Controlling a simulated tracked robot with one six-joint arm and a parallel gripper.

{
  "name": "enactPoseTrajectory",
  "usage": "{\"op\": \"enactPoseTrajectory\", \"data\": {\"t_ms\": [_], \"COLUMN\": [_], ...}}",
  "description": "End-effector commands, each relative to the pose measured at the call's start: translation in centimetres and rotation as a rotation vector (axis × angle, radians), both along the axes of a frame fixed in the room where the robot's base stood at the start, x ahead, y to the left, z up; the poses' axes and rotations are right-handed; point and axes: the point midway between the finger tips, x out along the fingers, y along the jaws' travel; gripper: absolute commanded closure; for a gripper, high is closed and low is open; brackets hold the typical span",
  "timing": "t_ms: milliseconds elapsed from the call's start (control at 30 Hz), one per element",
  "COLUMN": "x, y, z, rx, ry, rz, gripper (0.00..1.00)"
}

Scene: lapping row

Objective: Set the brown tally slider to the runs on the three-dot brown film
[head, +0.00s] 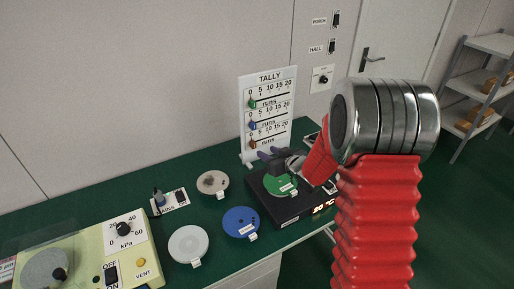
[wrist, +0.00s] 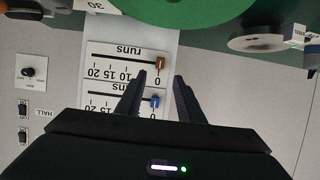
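The white tally board (head: 268,90) stands at the back of the green bench, with green, blue and brown sliders. The brown tally slider (wrist: 159,63) is on the lowest row, at the 0 end of its scale; the wrist view shows the board upside down. The blue slider (wrist: 155,101) is also at 0. My gripper (wrist: 160,75) is open and empty, its fingertips pointing at the brown slider, which appears between them; contact cannot be told. A greyish-brown disc (head: 212,181) with a white tag lies on the bench; its dots and runs are too small to read.
A green disc (head: 280,187) sits on a black heater box (head: 287,213) under my gripper. A blue disc (head: 240,222) and a pale grey disc (head: 188,244) lie nearby. A small switch box (head: 170,200) and a cream kPa console (head: 100,250) stand left.

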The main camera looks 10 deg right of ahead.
Motion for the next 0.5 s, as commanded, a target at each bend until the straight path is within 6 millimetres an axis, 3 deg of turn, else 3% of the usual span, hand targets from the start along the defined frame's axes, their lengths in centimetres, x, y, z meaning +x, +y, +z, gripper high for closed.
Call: {"op": "enactPoseTrajectory", "data": {"t_ms": [500], "x": [6.2], "y": [2.1], "z": [-2.8], "rx": [0.0], "ry": [0.001], "rz": [0.001], "gripper": [0.66]}}
